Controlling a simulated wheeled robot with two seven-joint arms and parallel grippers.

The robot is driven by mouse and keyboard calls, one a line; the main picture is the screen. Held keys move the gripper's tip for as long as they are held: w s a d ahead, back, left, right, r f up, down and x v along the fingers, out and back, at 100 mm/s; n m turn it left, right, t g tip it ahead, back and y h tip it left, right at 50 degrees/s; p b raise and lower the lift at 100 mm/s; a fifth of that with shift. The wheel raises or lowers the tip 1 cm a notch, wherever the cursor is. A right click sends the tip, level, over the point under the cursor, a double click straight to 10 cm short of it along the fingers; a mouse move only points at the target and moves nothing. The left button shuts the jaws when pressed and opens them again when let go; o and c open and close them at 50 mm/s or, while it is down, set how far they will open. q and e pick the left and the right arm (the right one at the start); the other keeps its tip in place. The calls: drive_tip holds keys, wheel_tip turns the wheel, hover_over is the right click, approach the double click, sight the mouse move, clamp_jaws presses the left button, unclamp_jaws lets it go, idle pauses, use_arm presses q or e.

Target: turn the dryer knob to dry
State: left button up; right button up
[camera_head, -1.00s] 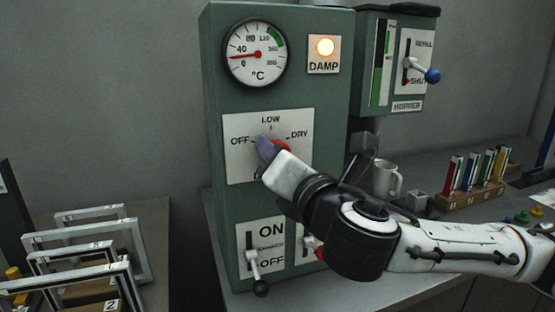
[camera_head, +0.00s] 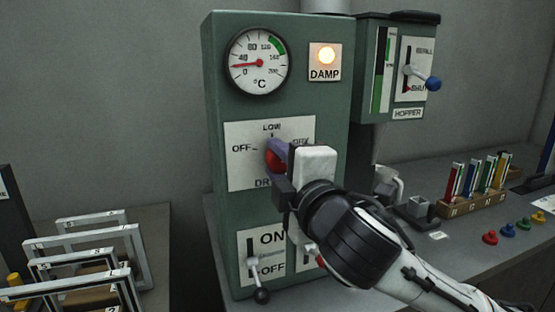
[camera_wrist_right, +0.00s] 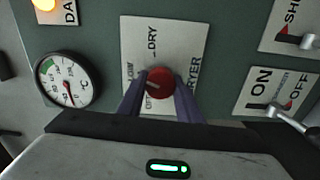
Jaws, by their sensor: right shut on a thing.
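The red dryer knob (camera_head: 272,161) is on a white plate (camera_head: 240,170) on the green dryer's front. The plate is marked OFF, LOW and DRY; my gripper partly covers the DRY mark and the DRYER label. My right gripper (camera_head: 278,158) is shut on the knob, one purple finger on each side. The right wrist view shows the knob (camera_wrist_right: 160,83) between both fingers. A faint pale line on the knob appears to point near the LOW side, but its exact angle is hard to read. My left gripper is not in view.
A lit DAMP lamp (camera_head: 326,56) and a temperature dial (camera_head: 259,62) are above the plate. An ON/OFF lever (camera_head: 254,278) is below. White frames (camera_head: 95,250) stand at the left.

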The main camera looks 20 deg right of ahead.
drive_tip(key=m+p, duration=0.1)
drive_tip(key=m, duration=0.4)
drive_tip(key=shift+r+m, duration=0.1)
drive_tip(key=shift+m, duration=0.2)
drive_tip(key=shift+d+m+p, duration=0.1)
drive_tip(key=shift+m+p, duration=0.85)
drive_tip(key=shift+m, duration=1.25)
drive_tip(key=o, duration=1)
drive_tip(key=shift+o, duration=0.2)
drive_tip(key=shift+s, duration=0.15)
